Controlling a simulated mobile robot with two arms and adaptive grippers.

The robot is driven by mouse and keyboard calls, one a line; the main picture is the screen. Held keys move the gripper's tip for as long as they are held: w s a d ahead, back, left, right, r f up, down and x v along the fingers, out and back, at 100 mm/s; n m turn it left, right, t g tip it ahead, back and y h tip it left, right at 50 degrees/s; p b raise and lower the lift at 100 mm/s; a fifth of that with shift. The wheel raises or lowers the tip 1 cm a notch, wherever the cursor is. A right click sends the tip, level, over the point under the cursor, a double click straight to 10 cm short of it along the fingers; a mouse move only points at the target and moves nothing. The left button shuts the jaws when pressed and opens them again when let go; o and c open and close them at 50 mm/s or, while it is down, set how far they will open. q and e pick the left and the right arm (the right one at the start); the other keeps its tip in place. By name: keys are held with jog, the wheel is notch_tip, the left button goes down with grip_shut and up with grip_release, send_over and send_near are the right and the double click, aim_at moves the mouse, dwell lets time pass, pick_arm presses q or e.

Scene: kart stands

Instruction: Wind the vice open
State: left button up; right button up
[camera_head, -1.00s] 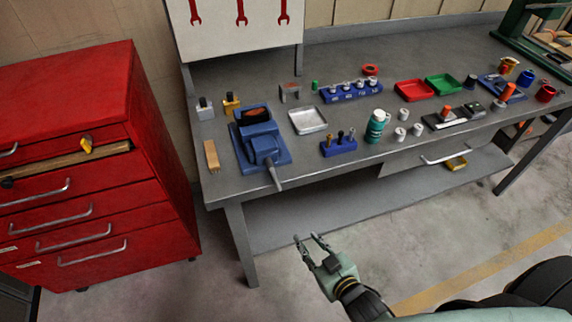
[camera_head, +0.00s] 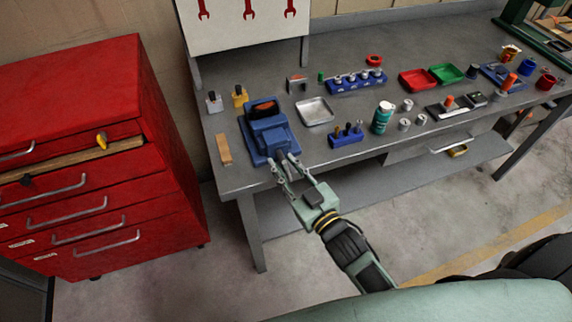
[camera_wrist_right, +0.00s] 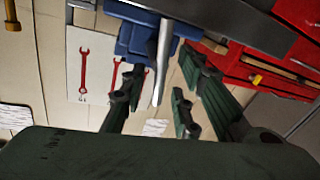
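The blue vice (camera_head: 268,130) is fixed at the front left of the grey workbench. Its grey handle bar (camera_wrist_right: 163,60) points out from the vice's front in the right wrist view, toward the space between my fingers. My right gripper (camera_head: 285,170) is open at the bench's front edge, just in front of the vice. In the head view its fingers lie on either side of the handle and partly hide it. In the wrist view the fingers (camera_wrist_right: 155,95) are spread apart, and I see no contact with the handle. My left gripper is not in view.
A wooden block (camera_head: 224,149) lies left of the vice. A metal tray (camera_head: 315,111), a blue tool holder (camera_head: 345,139) and a green bottle (camera_head: 382,118) stand to its right. A red drawer cabinet (camera_head: 90,150) stands left of the workbench (camera_head: 240,181).

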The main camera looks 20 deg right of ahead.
jog(key=shift+w, duration=0.15)
jog(key=shift+c, duration=0.3)
jog(key=c, duration=0.6)
grip_shut()
